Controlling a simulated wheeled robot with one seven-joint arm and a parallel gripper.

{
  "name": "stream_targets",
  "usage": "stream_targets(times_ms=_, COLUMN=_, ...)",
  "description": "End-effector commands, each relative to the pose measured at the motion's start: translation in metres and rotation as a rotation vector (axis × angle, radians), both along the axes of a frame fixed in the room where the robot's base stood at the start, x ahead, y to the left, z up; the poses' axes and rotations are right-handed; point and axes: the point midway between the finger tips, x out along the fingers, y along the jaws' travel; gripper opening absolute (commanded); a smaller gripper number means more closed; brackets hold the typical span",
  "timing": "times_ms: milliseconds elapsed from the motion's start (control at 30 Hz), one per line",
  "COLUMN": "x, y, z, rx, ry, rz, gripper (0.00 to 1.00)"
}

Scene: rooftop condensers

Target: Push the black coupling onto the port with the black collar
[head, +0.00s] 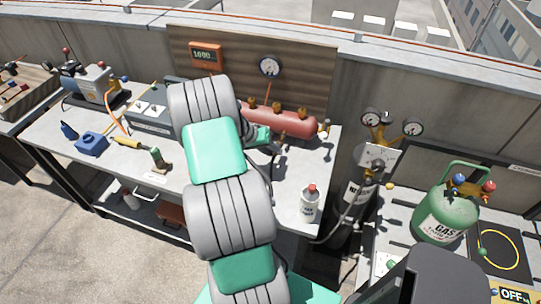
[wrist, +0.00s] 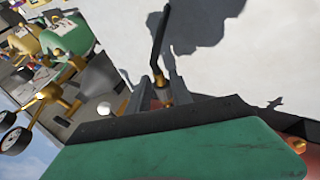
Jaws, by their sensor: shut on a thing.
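My gripper (wrist: 160,92) is shut on the coupling (wrist: 157,78), a small piece with a brass end and a black hose or stem rising from it in the wrist view. In the head view my gripper (head: 274,146) is small and partly hidden by my arm, just in front of the red manifold (head: 290,122). The manifold has several brass fittings on top and along its front. A bit of the manifold (wrist: 297,144) shows at the right edge of the wrist view. I cannot tell which port has the black collar, and the coupling appears apart from the ports.
A white bottle with a red cap (head: 309,204) stands at the bench's right front. A dark cylinder with gauges (head: 357,190) and a green gas tank (head: 440,222) stand further right. A brown backboard (head: 310,70) rises behind the manifold.

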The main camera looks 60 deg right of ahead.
Motion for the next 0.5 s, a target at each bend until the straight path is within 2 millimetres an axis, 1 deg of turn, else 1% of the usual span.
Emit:
stream_targets(times_ms=100, x=0.0008, y=-0.0097, z=-0.0008, rx=-0.001, ry=0.0, rz=-0.003, gripper=0.0)
stream_targets(times_ms=500, x=0.0012, y=-0.0089, z=0.0001, rx=0.0, ry=0.0, rz=0.0, gripper=0.0)
